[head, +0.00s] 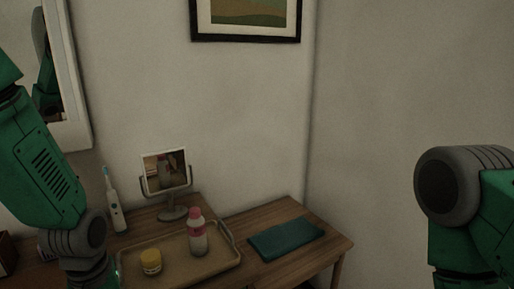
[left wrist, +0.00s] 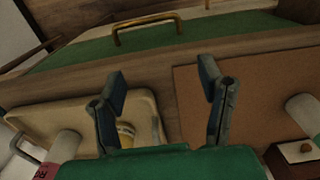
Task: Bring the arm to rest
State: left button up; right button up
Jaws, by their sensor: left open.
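My left arm comes in from the left in the head view and bends down past the left end of the tray (head: 205,272); its gripper is below the picture there. In the left wrist view my left gripper (left wrist: 162,75) has its two dark fingers spread wide, with nothing held between them. The tray (left wrist: 145,100) and the yellow jar (left wrist: 126,134) show beyond the left finger, partly hidden by it. At the right of the head view only the upper part of my right arm shows; its gripper is out of view.
On the wooden table (head: 285,212) stand a mirror (head: 165,172), an electric toothbrush (head: 115,205) and a folded teal cloth (head: 286,239). The tray holds a pink-capped bottle (head: 197,236) and the jar (head: 151,262). A brown mat (left wrist: 255,95) and green drawer front (left wrist: 190,38) show in the wrist view.

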pick_arm(q)
jog(key=s+f+m+b, duration=0.2)
jog(key=s+f+m, duration=0.5)
jog(key=s+f, duration=1.3)
jog(key=shift+f+t, duration=0.3)
jog(key=shift+f, duration=0.1)
